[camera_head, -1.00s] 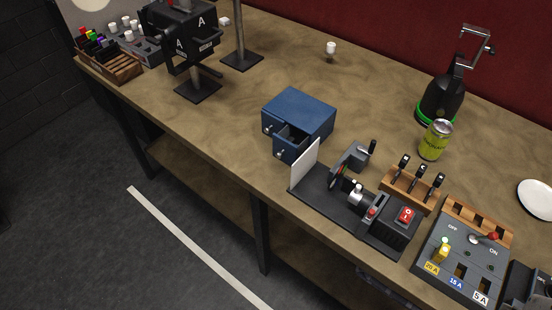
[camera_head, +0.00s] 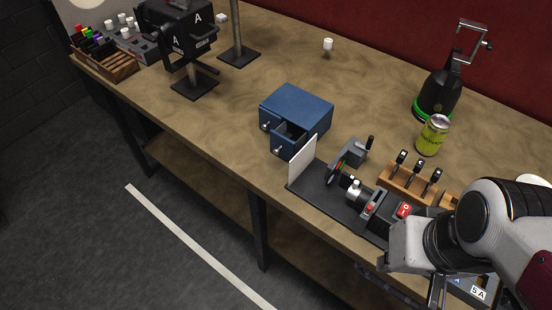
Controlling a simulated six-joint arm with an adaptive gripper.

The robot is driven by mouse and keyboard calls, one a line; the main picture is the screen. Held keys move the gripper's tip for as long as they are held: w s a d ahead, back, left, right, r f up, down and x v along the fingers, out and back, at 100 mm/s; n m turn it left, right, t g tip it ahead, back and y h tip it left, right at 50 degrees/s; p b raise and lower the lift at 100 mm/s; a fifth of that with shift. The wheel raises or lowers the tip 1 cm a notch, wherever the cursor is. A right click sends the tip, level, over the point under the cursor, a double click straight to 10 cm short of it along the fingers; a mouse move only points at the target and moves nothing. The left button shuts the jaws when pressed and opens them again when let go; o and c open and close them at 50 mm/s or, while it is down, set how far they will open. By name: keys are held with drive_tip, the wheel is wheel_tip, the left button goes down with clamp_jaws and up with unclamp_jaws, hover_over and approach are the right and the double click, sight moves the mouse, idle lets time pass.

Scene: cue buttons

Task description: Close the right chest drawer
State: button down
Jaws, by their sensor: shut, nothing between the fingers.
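A blue chest (camera_head: 297,102) stands near the front edge of the bench, left of the black machine. Its right drawer (camera_head: 284,148) is pulled out toward the front edge, with its dark inside showing. The left drawer (camera_head: 266,125) looks flush with the chest front. My arm reaches in from the lower right, and my gripper (camera_head: 437,291) hangs over the front right of the bench, far to the right of the chest. The fingers point down and look shut and empty; the arm partly hides them.
A black machine with a white panel (camera_head: 303,158) stands close to the right of the open drawer. A wooden rack with black levers (camera_head: 402,180), a green can (camera_head: 433,134) and a black lamp-like device (camera_head: 440,95) stand further right. The front edge beside the drawer is clear.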

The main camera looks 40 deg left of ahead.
sight(275, 153)
drive_tip(key=s+a+f+m+t+y, duration=0.2)
drive_tip(key=s+a+f+m, duration=0.35)
drive_tip(key=a, duration=0.95)
drive_tip(key=s+a+f+m+t+y, duration=0.1)
drive_tip(key=s+a+f+m+t, duration=0.1)
drive_tip(key=a+f, duration=0.9)
drive_tip(key=s+a+f+m+t+y, duration=0.2)
drive_tip(key=s+a+f+m, duration=0.15)
drive_tip(key=a, duration=1.45)
drive_tip(key=w+d+r+m+t+h, duration=0.6)
drive_tip(key=w+d+r+m+t, duration=0.2)
drive_tip(key=m, duration=0.4)
wheel_tip(275, 153, up, 2)
drive_tip(key=shift+d+r+t, duration=0.2)
drive_tip(key=shift+d+t, duration=0.6)
drive_tip(key=shift+d, duration=0.4)
drive_tip(key=shift+w, duration=0.15)
drive_tip(key=shift+w+a+f, duration=0.1)
drive_tip(key=shift+w+f, duration=0.15)
drive_tip(key=shift+w, duration=2.05)
drive_tip(key=shift+w+a+f, duration=0.15)
drive_tip(key=shift+w+f, duration=0.05)
drive_tip(key=shift+w, duration=2.1)
drive_tip(key=shift+w+a+f, duration=0.1)
drive_tip(key=shift+w+f, duration=0.15)
drive_tip(key=shift+w, duration=2.05)
